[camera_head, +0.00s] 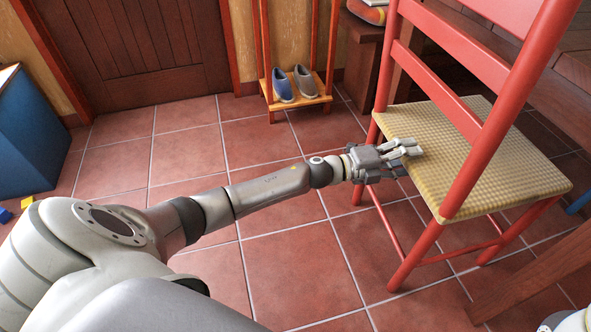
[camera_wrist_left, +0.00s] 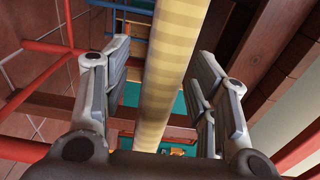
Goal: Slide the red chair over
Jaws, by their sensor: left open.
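The red chair (camera_head: 485,150) stands upright on the tiles at the right of the head view, with a yellow checked seat (camera_head: 505,165) and red slatted back. My left gripper (camera_head: 408,152) is at the left edge of the seat, its arm stretched across the floor. In the left wrist view the seat edge (camera_wrist_left: 172,70) runs between the open fingers of my left gripper (camera_wrist_left: 160,75), with gaps on both sides. In the head view some fingers show above the seat; those below are partly hidden. My right gripper is not visible.
A wooden table (camera_head: 560,262) is close at the right of the chair. A small rack with shoes (camera_head: 293,86) stands at the back, beside a wooden door (camera_head: 135,50). A blue box (camera_head: 30,130) is at the left. The tiled floor left of the chair is clear apart from my arm.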

